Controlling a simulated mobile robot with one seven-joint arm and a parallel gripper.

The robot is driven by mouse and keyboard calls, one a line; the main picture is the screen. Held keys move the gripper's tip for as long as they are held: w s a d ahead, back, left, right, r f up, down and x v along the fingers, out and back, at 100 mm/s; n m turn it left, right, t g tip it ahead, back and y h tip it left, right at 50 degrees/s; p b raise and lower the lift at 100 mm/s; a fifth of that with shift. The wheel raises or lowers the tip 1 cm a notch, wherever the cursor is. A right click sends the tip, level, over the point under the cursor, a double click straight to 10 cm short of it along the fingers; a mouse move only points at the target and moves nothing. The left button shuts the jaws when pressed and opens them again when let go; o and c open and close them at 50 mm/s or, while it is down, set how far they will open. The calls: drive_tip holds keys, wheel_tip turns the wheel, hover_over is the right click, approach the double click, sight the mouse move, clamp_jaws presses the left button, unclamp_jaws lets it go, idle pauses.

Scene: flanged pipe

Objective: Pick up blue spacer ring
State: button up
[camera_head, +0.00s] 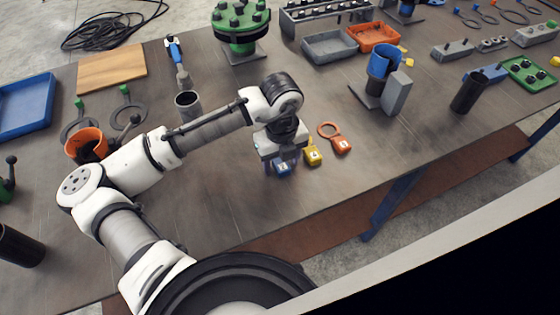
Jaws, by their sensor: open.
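A blue tab (282,169) with a pale label lies on the table directly below my gripper. It looks like the handle of the blue spacer ring; the ring part is hidden behind my gripper. My gripper (284,160) points down over it, with its fingers low and close to the tab. It is open, and I cannot see whether the fingers touch anything. A yellow labelled tab (313,156) lies just right of the gripper, its ring also hidden. An orange spacer ring (334,138) with a labelled handle lies farther right in full view.
A grey block (397,93) and a blue-topped cylinder (384,62) stand to the right. A grey open pipe (187,105) stands behind my arm, and an orange cup (85,145) is at the left. The table front right of the rings is clear up to its edge.

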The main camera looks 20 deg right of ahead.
drive_tip(key=c, duration=1.1)
